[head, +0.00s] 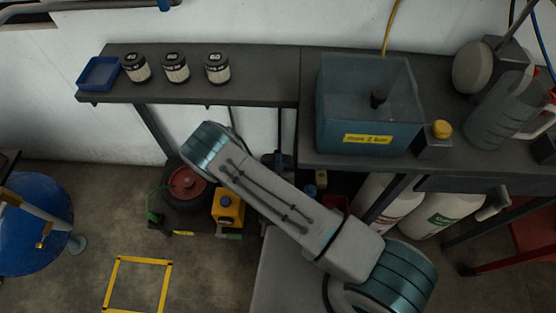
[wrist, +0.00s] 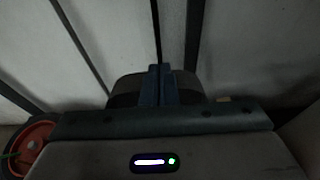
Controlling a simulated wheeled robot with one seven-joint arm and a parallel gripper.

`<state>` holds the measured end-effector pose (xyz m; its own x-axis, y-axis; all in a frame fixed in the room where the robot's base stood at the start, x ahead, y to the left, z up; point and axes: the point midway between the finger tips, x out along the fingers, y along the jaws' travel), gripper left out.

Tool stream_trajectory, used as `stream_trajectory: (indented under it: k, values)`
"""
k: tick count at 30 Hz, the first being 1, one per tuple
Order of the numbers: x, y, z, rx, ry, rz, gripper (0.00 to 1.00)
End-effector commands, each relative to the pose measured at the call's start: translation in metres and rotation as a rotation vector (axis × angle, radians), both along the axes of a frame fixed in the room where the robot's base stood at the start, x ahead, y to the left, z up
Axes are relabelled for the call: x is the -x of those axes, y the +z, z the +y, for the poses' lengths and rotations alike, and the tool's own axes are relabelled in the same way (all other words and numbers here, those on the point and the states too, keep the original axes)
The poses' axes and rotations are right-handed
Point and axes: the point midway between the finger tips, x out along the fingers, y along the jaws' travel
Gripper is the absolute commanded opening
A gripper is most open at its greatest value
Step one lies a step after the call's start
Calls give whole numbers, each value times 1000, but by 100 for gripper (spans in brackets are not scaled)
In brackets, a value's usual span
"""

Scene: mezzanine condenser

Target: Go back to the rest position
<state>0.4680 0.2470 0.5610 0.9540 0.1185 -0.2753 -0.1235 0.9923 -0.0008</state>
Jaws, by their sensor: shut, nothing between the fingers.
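My gripper (wrist: 160,72) shows in the wrist view with its two dark fingers together and nothing between them. Behind the fingers are a pale wall and dark upright bars. In the head view my arm reaches from the lower right up to the left, in front of the bench's front edge. My gripper is hidden there behind the arm.
A bench (head: 270,88) carries several canisters, a blue tray (head: 99,73) and a teal bin (head: 366,138). Below stand a red round part (head: 187,184), a yellow item (head: 228,209) and white cylinders (head: 438,212). A blue drum (head: 35,225) stands left. Floor is clear around a yellow square (head: 137,262).

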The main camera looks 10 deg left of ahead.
Motion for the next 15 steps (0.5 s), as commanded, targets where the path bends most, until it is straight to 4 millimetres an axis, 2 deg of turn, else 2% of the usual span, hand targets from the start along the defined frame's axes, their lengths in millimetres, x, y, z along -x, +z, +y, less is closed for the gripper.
stream_trajectory:
  k: [1, 9, 15]
  values:
    - [-1, 13, 0, -1, -1, -1, 0]
    - [-3, 55, -1, -1, -4, -1, 0]
    - [-4, 76, -2, 0, -6, -1, 0]
